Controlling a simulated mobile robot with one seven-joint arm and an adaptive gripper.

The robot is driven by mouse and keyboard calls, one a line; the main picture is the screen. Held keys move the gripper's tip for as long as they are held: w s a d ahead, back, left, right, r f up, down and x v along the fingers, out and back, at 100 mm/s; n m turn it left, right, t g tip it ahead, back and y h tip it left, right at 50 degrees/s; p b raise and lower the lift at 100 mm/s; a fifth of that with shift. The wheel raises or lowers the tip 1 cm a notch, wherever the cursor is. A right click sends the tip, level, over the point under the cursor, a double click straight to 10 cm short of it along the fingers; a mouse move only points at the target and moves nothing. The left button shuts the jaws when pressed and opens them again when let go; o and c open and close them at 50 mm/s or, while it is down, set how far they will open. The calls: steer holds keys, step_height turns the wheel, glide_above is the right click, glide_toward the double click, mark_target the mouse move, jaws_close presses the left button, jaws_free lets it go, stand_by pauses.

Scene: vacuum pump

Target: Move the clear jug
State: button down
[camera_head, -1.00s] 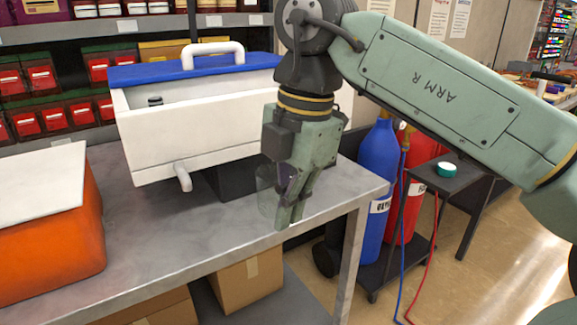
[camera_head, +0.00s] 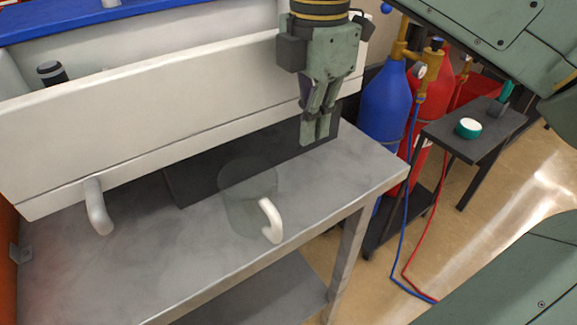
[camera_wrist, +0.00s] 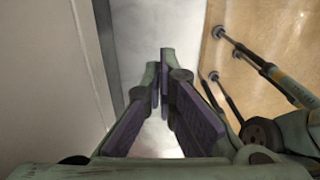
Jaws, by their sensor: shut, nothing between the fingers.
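The clear jug (camera_head: 240,204) stands upright on the grey metal table (camera_head: 140,270), near its right end. It is see-through, with a white curved handle (camera_head: 270,220) facing the front right. My gripper (camera_head: 315,138) points down behind and to the right of the jug, apart from it. Its fingers are shut and empty. In the wrist view my fingers (camera_wrist: 162,85) meet above the bare grey tabletop, and the jug does not show there.
Blue (camera_head: 383,110) and red (camera_head: 430,120) gas cylinders stand right of the table. The tabletop front is clear.

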step_height(320, 180, down, 9)
steer(key=shift+s+r+p, duration=0.1)
steer(key=shift+p, duration=0.5)
steer(key=shift+s+a+r+p, duration=0.15)
steer(key=shift+s+a+p, duration=0.2)
steer(key=shift+a, duration=0.25)
steer(key=shift+s+a+r+p, duration=0.1)
steer(key=shift+s+a+p, duration=0.1)
steer(key=shift+s+a, duration=0.3)
steer(key=shift+s+a+f, duration=0.1)
steer(key=shift+s+a, duration=0.2)
steer(key=shift+a, duration=0.25)
